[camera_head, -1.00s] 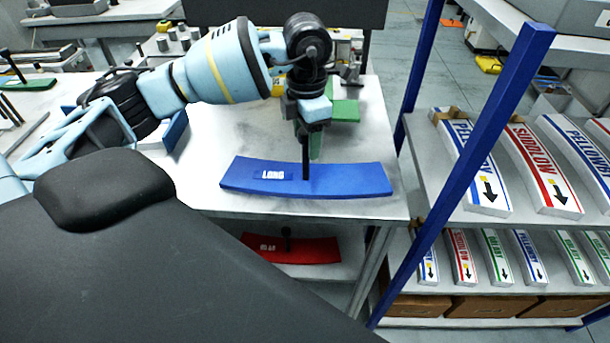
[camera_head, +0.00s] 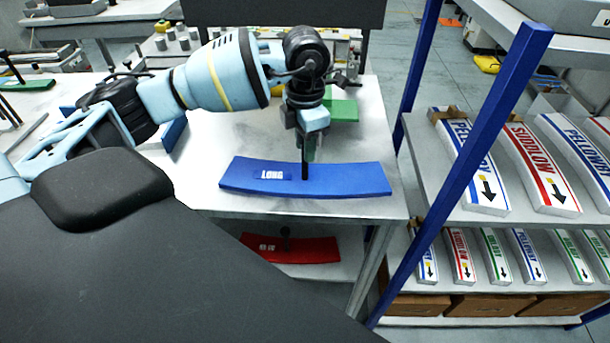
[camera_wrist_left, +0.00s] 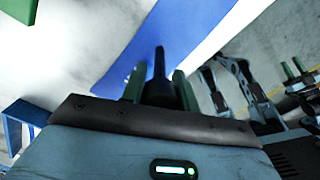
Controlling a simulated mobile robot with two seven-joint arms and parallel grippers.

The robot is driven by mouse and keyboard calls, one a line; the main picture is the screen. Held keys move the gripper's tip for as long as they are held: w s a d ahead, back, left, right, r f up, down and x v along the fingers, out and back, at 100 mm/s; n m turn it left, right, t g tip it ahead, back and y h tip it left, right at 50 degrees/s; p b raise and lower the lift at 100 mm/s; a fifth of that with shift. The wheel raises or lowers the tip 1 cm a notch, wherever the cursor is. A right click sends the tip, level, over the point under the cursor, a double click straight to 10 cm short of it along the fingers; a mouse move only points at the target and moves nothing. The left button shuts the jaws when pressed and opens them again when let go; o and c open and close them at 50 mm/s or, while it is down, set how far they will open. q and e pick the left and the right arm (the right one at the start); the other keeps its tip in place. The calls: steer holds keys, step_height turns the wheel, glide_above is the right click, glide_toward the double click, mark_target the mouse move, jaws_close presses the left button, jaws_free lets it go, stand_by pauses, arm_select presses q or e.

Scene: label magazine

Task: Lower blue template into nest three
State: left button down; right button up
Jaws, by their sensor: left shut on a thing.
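The curved blue template (camera_head: 345,180), marked LONG, lies level along the front edge of the white table, with a thin black upright handle (camera_head: 305,170) at its middle. My left gripper (camera_head: 308,150) is above it and shut on that handle. In the left wrist view the black handle (camera_wrist_left: 159,68) stands between the two green fingers, and the blue template (camera_wrist_left: 185,35) stretches out beyond them. I cannot tell whether the template touches the table. No nest can be made out. At the right of that view, small green-tipped parts (camera_wrist_left: 293,70) may be my right gripper.
A green piece (camera_head: 343,110) lies behind my left gripper on the table (camera_head: 235,140). A red template (camera_head: 300,250) with a black handle lies on the shelf below. A blue rack post (camera_head: 465,165) and shelves of labels stand to the right.

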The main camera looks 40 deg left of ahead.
arm_select(q)
steer(key=shift+r, duration=0.15)
